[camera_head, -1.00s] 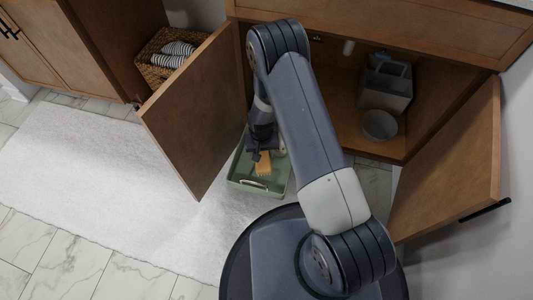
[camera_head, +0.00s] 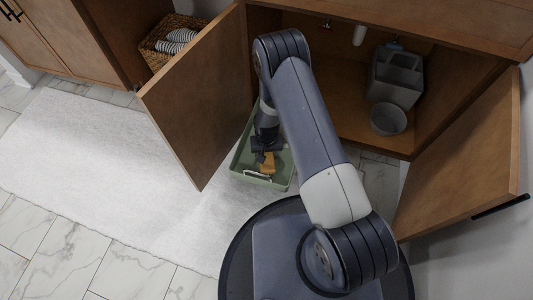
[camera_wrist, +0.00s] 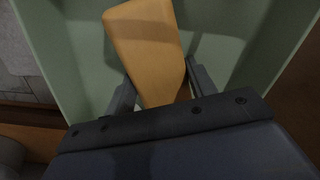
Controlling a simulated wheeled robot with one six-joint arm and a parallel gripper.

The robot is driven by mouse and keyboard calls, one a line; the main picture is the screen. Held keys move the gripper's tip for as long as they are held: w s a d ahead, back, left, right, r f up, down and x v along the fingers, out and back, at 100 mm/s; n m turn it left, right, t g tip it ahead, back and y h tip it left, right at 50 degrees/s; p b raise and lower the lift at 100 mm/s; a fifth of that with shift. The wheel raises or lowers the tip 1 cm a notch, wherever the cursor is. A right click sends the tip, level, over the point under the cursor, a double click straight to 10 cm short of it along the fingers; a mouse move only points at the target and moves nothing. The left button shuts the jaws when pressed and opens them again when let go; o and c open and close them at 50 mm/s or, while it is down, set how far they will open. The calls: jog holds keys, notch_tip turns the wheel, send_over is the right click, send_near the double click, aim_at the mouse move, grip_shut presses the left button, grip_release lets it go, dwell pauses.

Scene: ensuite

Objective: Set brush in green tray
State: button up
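The brush (camera_head: 268,164) is an orange-tan block, seen inside the green tray (camera_head: 264,181) in the head view. In the wrist view the brush (camera_wrist: 147,45) points away from my gripper, over the green floor of the tray (camera_wrist: 48,40). My gripper (camera_head: 264,152) reaches down over the tray. Its fingers (camera_wrist: 160,82) lie along both sides of the brush's near part and look shut on it. I cannot tell whether the brush touches the tray floor. My arm hides part of the tray's right side.
An open cabinet door (camera_head: 195,98) stands close to the tray's left. Another open door (camera_head: 465,160) is on the right. Inside the cabinet are a grey caddy (camera_head: 397,78) and a grey bowl (camera_head: 387,119). A basket (camera_head: 160,45) sits back left. A white rug (camera_head: 90,160) covers the floor.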

aim_at(267, 154)
jog(key=o, duration=0.4)
jog(key=shift+o, duration=0.2)
notch_tip(267, 154, up, 12)
jog(key=p, duration=0.5)
jog(key=shift+r, duration=0.15)
